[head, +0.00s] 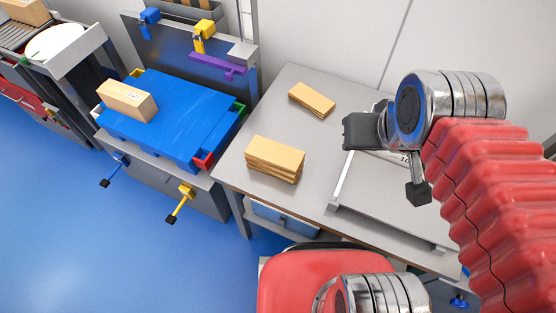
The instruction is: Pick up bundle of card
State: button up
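A tan bundle of card (274,160) lies near the front left of the grey table (245,195), its layered edges showing. A second, thinner tan bundle (311,100) lies further back on the same table. My gripper (390,162) is to the right of both bundles, over the right part of the table. Its two dark fingers are apart, with no bundle between them. Its wrist hides part of what lies beneath.
A raised grey tray-like platform (385,205) is under my gripper. Yellow (180,204) and blue (112,170) handles jut from the carrier. Blue floor is clear at lower left.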

aim_at(278, 160)
jog(key=k, duration=1.75)
jog(key=u, duration=0.9)
jog(key=i, duration=1.7)
jog(key=u, duration=0.05)
